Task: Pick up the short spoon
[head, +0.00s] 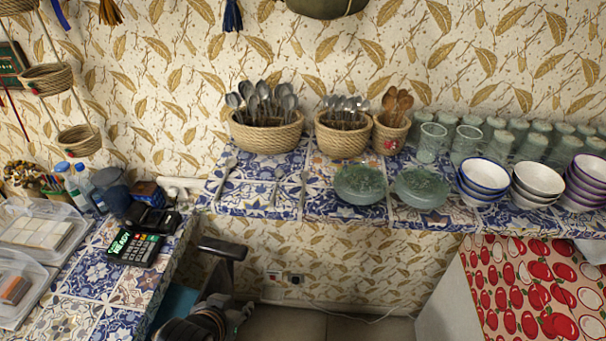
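Three loose spoons lie apart on the blue-and-white tiled shelf (330,207), in front of the baskets. The middle spoon (277,183) looks the shortest. A longer spoon (226,178) lies to its left and another longer one (303,190) to its right. My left gripper (238,311) is low at the bottom of the head view, below the shelf and well away from the spoons. It is dark and partly cut off by the frame, and its finger opening is unclear. My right gripper is not in view.
Woven baskets of spoons (265,133) stand behind the loose spoons. Green glass bowls (360,184) stand to their right, then glasses and stacked bowls (484,178). A dark armrest-like bar (222,247) is below the shelf. A card terminal (136,247) sits on the left counter.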

